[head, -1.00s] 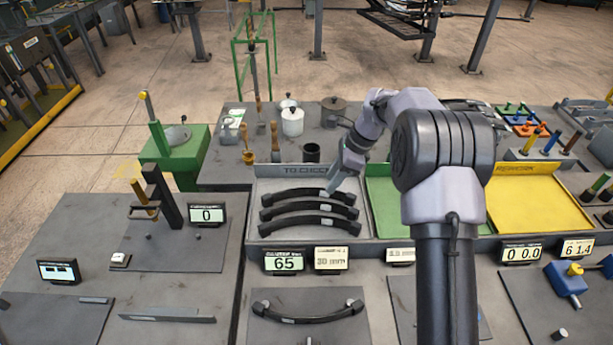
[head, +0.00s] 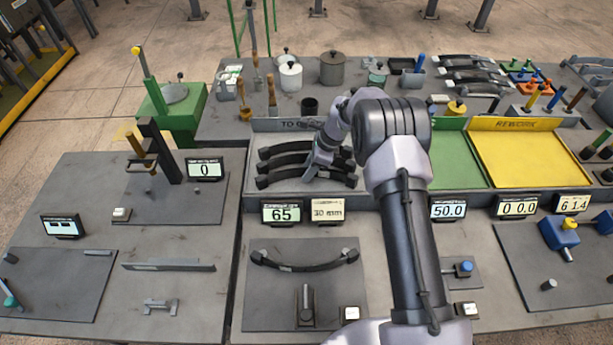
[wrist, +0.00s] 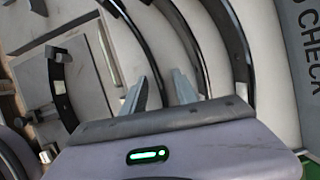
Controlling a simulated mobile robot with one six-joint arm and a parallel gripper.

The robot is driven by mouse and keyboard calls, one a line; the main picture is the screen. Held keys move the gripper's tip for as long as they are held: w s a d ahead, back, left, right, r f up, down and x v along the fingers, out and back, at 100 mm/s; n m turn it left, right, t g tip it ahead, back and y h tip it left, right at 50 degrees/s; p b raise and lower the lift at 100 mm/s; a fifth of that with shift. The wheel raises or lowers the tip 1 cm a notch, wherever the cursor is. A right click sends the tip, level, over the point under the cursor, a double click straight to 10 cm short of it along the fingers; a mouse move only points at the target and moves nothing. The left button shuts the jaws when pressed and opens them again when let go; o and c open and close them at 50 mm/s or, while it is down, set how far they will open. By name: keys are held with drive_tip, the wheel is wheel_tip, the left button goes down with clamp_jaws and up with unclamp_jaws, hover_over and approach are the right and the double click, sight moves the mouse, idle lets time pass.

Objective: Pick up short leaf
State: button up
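Three dark curved leaves lie in the TO CHECK tray (head: 249,200): a back leaf (head: 285,149), a middle leaf (head: 277,165) and a front leaf (head: 277,179). A similar leaf (head: 290,267) lies on the plate in front, beside a clamp-like fixture; it also shows in the wrist view (wrist: 60,88). I cannot tell which leaf is the short one. My gripper (head: 309,174) is low over the front leaf, near its middle. In the wrist view its two grey fingers (wrist: 158,82) are apart, with a dark leaf (wrist: 146,36) running between them. My arm hides part of the tray's right side.
A green tray (head: 459,165) and a yellow REWORK tray (head: 535,160) are to the right. Displays reading 65 (head: 281,213) and 30 mm (head: 328,211) stand along the front of the tray. A gauge stand (head: 160,150) is on the left bench.

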drive_tip(key=shift+r, duration=0.1)
clamp_jaws()
